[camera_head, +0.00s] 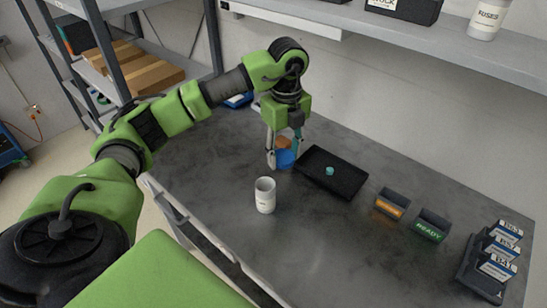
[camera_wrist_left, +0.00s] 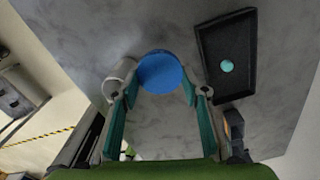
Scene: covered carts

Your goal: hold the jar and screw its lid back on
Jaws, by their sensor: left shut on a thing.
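A white open-topped jar (camera_head: 265,196) stands upright on the grey table, its mouth uncovered. My left gripper (camera_head: 284,162) points down behind the jar and a little to its right, apart from it. It is shut on a round blue lid (camera_head: 286,158), which also shows between the fingers in the left wrist view (camera_wrist_left: 162,72). The jar in the left wrist view (camera_wrist_left: 118,78) is left of the lid and partly hidden by a finger. A small orange patch (camera_head: 284,143) shows between the fingers; I cannot tell what it is. My right gripper is not in view.
A black tray (camera_head: 345,186) with a small teal round piece (camera_head: 330,171) lies right of the gripper. An orange-fronted bin (camera_head: 390,204), a READY bin (camera_head: 432,226) and a rack of labelled boxes (camera_head: 480,283) stand farther right. The table in front of the tray is clear.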

